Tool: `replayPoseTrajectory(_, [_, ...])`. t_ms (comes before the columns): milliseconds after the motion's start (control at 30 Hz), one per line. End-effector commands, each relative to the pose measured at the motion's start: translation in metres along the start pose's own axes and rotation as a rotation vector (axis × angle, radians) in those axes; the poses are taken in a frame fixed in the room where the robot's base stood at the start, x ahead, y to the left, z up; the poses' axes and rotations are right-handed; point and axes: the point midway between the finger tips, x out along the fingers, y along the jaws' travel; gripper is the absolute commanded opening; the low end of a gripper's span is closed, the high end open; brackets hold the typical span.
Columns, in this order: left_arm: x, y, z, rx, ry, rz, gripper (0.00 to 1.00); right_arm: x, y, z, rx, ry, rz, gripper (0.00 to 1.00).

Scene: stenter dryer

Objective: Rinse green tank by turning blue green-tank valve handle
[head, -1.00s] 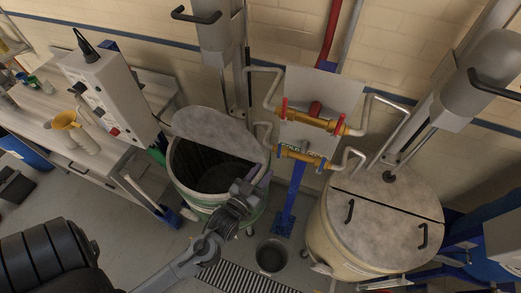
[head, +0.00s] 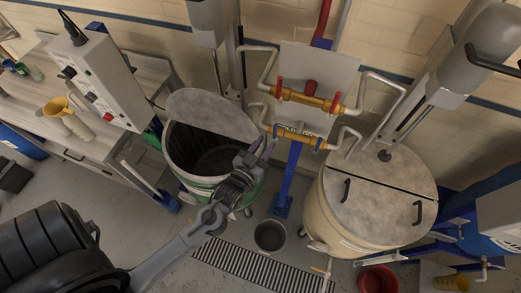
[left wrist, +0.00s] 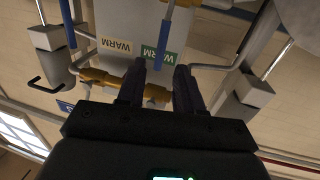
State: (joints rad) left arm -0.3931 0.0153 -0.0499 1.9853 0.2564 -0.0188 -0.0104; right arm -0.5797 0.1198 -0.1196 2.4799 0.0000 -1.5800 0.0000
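The green tank (head: 190,184) stands open at centre left in the head view, its grey lid (head: 212,112) half covering it. The lower brass valve pipe (head: 298,137) runs to its right, with a small blue handle (head: 276,130) at its left end. My left gripper (head: 266,150) is just below and left of that handle, fingers apart. In the left wrist view, upside down, the blue handle (left wrist: 164,40) beside a green WARM label (left wrist: 174,58) appears between the open fingertips (left wrist: 160,68). Contact cannot be told. My right gripper is out of view.
A second blue handle (head: 320,143) is on the pipe's right end. The upper brass pipe (head: 307,98) has red handles. A cream tank (head: 335,215) stands at right. A bucket (head: 270,235) and floor grate (head: 240,262) lie below. A control box (head: 103,80) is at left.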

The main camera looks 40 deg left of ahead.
Motion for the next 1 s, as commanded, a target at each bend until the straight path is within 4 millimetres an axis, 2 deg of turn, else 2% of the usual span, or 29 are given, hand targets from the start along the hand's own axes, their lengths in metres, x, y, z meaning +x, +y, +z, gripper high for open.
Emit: replayPoseTrajectory(1000, [0.069, 0.0, 0.0, 0.0, 0.0, 0.0, 0.35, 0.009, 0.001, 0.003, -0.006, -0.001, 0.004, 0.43])
